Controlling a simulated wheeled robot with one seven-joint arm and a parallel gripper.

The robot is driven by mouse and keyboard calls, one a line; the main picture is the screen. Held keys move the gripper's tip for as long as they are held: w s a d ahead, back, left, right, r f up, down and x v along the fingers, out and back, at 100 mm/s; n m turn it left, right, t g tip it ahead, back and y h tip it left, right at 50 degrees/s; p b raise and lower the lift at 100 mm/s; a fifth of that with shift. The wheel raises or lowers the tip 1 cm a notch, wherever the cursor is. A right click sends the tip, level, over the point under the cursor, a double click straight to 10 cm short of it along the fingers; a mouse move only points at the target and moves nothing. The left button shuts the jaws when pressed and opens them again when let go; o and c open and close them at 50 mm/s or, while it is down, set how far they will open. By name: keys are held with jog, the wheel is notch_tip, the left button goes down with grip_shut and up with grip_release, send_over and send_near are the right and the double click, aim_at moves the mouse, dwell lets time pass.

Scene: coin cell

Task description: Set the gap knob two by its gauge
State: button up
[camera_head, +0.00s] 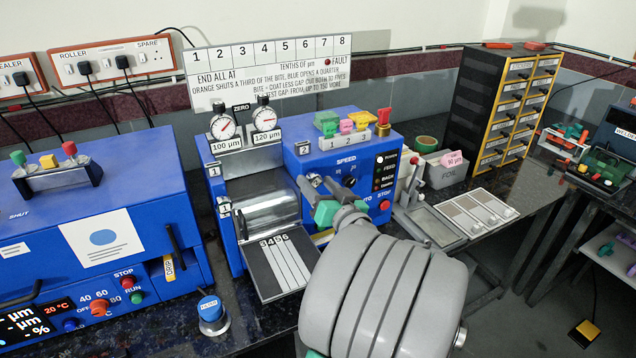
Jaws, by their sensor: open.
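The blue roller machine (262,150) stands mid-picture with two dial gauges on top. The left gauge (223,127) is over a "100 µm" plate; the right gauge (265,118) is over "120 µm". Their needles are too small to read surely. A small tag "2" (302,148) marks the front panel's left side. My gripper (314,181) is open, its dark fingers reaching towards the panel below that tag. A small knob (315,179) shows between the fingertips, partly hidden; I cannot tell whether they touch it. My grey wrist hides the panel's lower part.
A SPEED knob (349,181) and a red stop button (384,205) are close right of my fingers. A slotted tray (275,264) juts out below the roller. Coloured blocks (345,124) sit on top. A blue filter jar (210,308) stands at front left.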

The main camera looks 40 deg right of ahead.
jog(key=shift+c, duration=0.4)
grip_shut()
jog(key=shift+m, duration=0.3)
jog(key=m+p, duration=0.1)
jog(key=m, duration=0.3)
jog(key=shift+r, duration=0.1)
jog(key=shift+m+p, duration=0.65)
jog(key=shift+m, duration=0.95)
jog(key=shift+o, duration=0.4)
grip_release()
